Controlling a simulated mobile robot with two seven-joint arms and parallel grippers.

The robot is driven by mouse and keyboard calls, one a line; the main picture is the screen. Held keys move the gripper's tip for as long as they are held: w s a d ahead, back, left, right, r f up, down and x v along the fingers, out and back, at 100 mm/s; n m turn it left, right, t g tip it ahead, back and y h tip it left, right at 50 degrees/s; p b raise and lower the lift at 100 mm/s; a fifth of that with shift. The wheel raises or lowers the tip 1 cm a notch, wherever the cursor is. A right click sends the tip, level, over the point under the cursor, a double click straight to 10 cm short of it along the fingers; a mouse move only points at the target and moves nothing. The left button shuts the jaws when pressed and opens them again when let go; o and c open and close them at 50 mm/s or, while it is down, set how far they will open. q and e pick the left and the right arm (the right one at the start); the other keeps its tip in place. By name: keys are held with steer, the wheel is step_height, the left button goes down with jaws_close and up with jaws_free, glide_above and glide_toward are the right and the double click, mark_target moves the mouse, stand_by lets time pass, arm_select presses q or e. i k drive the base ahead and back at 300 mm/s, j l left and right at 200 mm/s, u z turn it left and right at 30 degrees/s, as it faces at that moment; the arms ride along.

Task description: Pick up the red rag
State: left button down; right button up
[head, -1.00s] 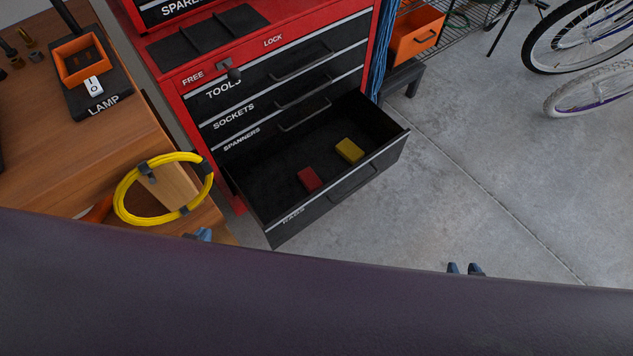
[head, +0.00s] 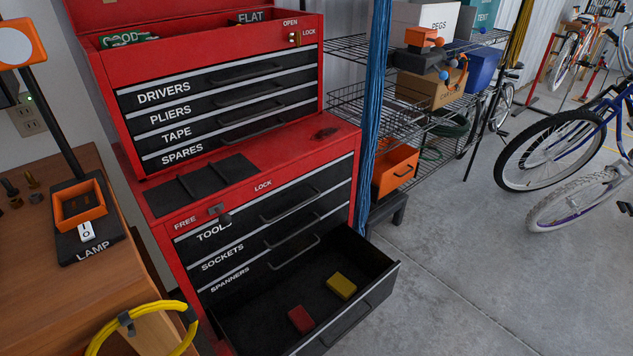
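The red rag (head: 301,319) is a small folded block lying in the open bottom drawer (head: 262,309) of the red tool chest. A yellow folded rag (head: 341,286) lies behind it and to its right in the same drawer, a little apart from it. The drawer is pulled well out and its black floor is otherwise bare. Neither of my grippers shows in the head view.
A wooden bench (head: 35,280) with a lamp (head: 84,222) and a yellow cable coil (head: 145,318) stands left of the chest. A wire shelf (head: 350,100) and bicycles (head: 560,150) are to the right. The concrete floor (head: 450,290) right of the drawer is clear.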

mark_target(299, 316)
steer(key=i+l, duration=0.1)
steer(key=l, duration=0.25)
steer(key=l+z, duration=0.1)
steer(key=l, duration=0.25)
steer(key=i+l, duration=0.15)
steer(key=l, duration=0.15)
steer(key=i+l+u, duration=0.4)
steer(key=k+j+z, duration=0.3)
steer(key=z, duration=0.15)
steer(key=k, duration=0.1)
